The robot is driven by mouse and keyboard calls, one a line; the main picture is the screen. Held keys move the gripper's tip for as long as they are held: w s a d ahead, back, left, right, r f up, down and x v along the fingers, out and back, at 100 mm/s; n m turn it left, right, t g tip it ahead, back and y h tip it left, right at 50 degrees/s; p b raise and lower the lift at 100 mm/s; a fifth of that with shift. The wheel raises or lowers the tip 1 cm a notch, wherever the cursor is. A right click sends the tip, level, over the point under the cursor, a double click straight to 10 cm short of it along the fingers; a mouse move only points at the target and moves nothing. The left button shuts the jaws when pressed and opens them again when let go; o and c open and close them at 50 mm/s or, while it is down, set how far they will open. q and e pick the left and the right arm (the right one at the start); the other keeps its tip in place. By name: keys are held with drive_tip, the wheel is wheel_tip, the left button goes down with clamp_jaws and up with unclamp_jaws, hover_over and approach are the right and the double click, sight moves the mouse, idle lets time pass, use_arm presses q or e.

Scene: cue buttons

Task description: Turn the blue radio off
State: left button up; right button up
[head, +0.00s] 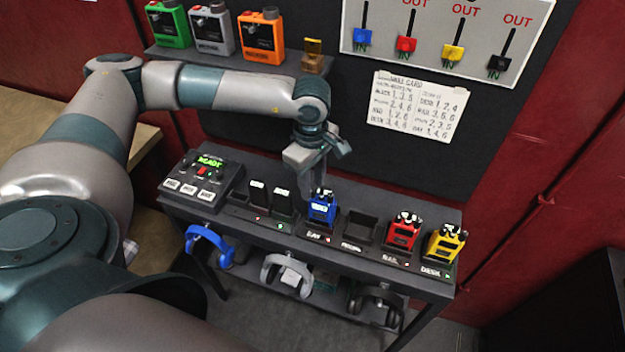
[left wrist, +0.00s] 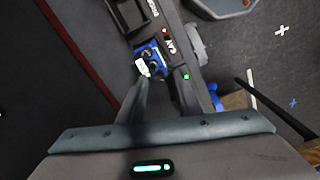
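The blue radio (head: 322,208) stands upright in a slot of the charger row on the dark table. Its blue body with a pale top part also shows in the left wrist view (left wrist: 152,58). My left gripper (head: 313,183) points down just above and behind the radio. In the left wrist view its two fingers (left wrist: 163,82) are apart, with the radio close to the left finger's tip. I cannot tell whether they touch, and no grip shows. The radio's knob and its setting are too small to make out. My right gripper is out of view.
A red radio (head: 403,231) and a yellow radio (head: 444,243) stand to the right, past an empty slot (head: 360,229). Headsets (head: 287,273) hang below. A wall board (head: 440,35) stands behind.

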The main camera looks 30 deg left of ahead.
use_arm(q)
drive_tip(key=shift+f, duration=0.7)
clamp_jaws()
